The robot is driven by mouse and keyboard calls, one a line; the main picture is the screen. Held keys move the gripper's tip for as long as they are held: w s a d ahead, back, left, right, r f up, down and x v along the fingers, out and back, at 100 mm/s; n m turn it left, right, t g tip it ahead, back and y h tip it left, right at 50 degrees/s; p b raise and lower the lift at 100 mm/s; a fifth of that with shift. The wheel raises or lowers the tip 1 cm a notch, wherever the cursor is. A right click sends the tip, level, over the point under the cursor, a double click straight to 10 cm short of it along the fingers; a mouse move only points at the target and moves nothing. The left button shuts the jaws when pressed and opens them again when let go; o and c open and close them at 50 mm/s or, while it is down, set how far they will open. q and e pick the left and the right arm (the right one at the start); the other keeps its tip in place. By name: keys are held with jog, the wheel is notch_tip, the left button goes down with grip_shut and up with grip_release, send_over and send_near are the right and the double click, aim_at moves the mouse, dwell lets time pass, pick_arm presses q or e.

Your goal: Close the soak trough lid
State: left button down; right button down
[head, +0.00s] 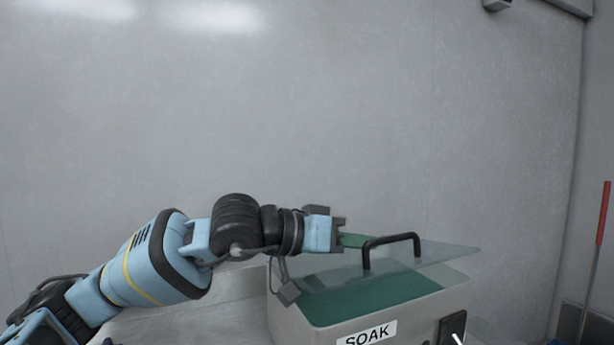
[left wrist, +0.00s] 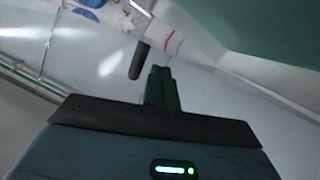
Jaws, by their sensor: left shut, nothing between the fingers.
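The soak trough (head: 296,318) is a pale box with a green interior and a "SOAK" label on its front. Its clear lid (head: 450,252) is raised above the rim at a slant, with the trough's green inside showing below it. A black bar handle (head: 392,239) stands on the lid. My left gripper (head: 354,240) is at the lid's left part, just left of the handle; I cannot tell whether it touches the lid. Its green fingers (left wrist: 162,85) are together and empty. A dark bar (left wrist: 139,61), apparently the handle, is beside the fingertips in the left wrist view. My right gripper is not in view.
A pale counter (head: 190,325) extends left of the trough. A dark switch panel (head: 452,327) is on the trough's front right. A plain grey wall (head: 300,110) stands behind. A red-handled pole (head: 604,212) stands at far right. The space above the lid is clear.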

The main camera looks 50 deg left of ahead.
pick_arm(q)
jog(key=shift+d+f, duration=0.15)
jog(key=shift+f, duration=0.15)
dwell(0.5)
